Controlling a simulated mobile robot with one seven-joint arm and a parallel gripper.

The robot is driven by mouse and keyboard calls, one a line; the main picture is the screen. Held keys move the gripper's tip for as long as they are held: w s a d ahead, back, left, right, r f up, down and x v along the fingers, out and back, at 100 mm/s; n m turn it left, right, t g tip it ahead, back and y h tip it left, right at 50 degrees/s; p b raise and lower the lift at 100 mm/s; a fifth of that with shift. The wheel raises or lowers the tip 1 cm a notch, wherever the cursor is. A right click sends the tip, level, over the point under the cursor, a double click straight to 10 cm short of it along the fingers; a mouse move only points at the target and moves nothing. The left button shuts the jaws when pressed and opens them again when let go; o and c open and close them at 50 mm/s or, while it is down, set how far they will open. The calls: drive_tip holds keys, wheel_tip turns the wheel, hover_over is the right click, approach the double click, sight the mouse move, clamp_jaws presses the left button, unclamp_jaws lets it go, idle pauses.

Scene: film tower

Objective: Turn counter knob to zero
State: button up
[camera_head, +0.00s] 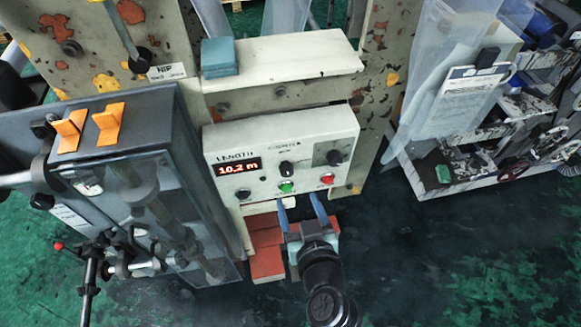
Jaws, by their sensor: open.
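The counter panel (225,150) is a cream box on the machine frame, with a red lit display (237,168) reading 10.2 m under the word LENGTH. A green button (286,187) and a red button (327,179) are below. My gripper (299,203) is open and empty, its two blue fingers pointing up just below the panel. The fingers appear apart from the knobs.
A cream shelf (300,62) above the panel holds a teal block (219,57). A glass-sided cabinet (150,200) with orange switches (109,122) stands at the left. Red blocks (266,262) are left of my gripper. A cluttered rack (480,165) stands right; dark floor lies between.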

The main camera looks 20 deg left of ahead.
sight(288, 173)
drive_tip(key=p+x, duration=0.2)
drive_tip(key=x, duration=0.9)
drive_tip(key=shift+w+a, duration=0.1)
drive_tip(key=shift+a, duration=0.05)
clamp_jaws()
